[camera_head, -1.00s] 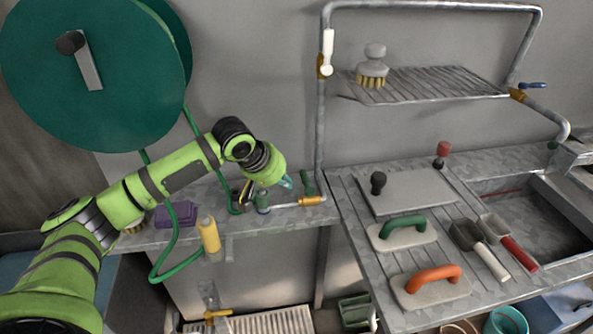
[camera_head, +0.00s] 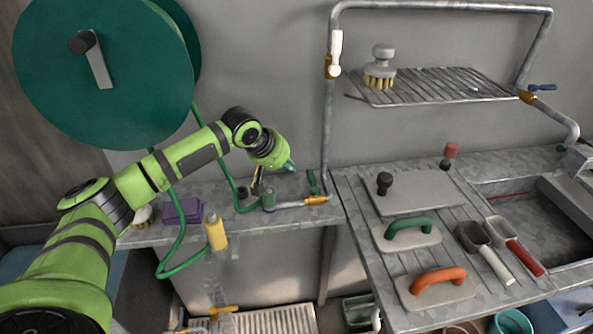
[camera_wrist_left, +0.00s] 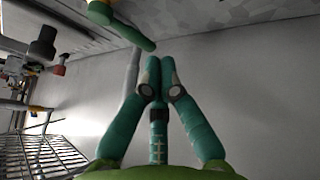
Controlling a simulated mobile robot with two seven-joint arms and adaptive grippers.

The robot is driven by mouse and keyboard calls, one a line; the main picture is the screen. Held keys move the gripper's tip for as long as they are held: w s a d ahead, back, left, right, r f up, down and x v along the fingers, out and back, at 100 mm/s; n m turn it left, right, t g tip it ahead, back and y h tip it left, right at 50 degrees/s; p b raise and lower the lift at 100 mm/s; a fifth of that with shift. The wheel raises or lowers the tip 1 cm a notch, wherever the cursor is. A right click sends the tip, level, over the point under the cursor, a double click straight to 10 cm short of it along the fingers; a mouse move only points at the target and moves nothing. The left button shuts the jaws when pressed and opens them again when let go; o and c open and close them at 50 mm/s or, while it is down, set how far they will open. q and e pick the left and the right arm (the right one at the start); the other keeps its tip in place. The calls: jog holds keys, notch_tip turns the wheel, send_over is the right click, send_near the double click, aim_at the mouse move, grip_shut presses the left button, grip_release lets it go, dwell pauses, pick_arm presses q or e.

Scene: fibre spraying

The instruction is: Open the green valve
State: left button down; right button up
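The green valve is a short green lever (camera_head: 312,182) on a brass fitting (camera_head: 316,200) at the pipe, at the back of the metal counter. My right gripper is not in view.
A vertical pipe (camera_head: 327,130) rises close right of the valve. A yellow bottle (camera_head: 215,231) and purple sponge (camera_head: 183,211) are to the left. A wire rack (camera_head: 440,86) hangs at upper right.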

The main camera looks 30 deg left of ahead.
aim_at(313, 181)
pick_arm(q)
jog(key=shift+x, duration=2.65)
jog(key=shift+w+d+m+h, duration=0.1)
jog(key=shift+w+m+h, duration=0.3)
jog(key=shift+m, duration=0.4)
